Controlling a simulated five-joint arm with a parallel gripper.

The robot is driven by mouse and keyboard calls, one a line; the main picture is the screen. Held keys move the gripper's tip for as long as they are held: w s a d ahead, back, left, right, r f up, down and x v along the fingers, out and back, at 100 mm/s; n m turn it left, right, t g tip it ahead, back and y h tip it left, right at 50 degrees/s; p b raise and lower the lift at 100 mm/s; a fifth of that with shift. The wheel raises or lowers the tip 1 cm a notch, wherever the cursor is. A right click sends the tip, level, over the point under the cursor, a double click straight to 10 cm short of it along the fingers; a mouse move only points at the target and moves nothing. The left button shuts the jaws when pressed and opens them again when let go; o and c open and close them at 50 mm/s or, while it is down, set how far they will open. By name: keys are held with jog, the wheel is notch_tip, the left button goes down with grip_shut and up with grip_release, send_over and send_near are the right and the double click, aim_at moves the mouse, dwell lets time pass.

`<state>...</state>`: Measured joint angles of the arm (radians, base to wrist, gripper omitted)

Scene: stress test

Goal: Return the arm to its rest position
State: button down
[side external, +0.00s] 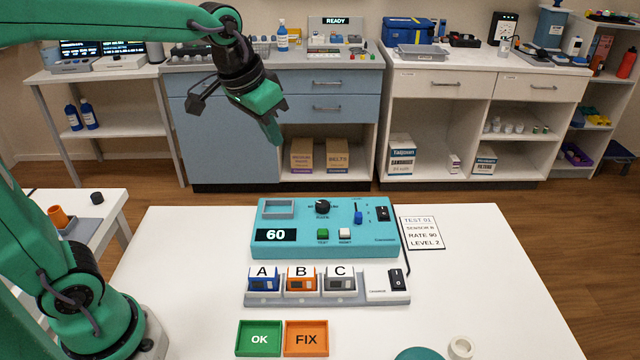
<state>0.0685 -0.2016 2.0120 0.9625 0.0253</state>
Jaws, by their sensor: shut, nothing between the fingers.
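My gripper (273,130) is at the upper left of centre in the side external view. It hangs in the air above and behind the teal test console, with its fingers pointing down and slightly right. It is shut and holds nothing. The teal console (275,248) stands on the white table (480,280), with a black dial, a small display reading 60, a green button, a white button and a blue slider. Nothing touches my gripper.
A rack (262,300) with blocks A, B and C stands in front of the console. Green OK (260,350) and orange FIX (305,350) pads lie nearer. A printed card (423,233) lies at right. Cabinets (226,125) line the back wall. A side table (105,208) stands left.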

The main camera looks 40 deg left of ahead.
jog(key=s+a+f, duration=0.1)
jog(key=s+f, duration=0.1)
jog(key=s, duration=0.5)
jog(key=s+a+f+n+t, duration=0.1)
jog(key=s+f, duration=0.1)
jog(key=s, duration=0.5)
jog(key=shift+s+a, duration=0.25)
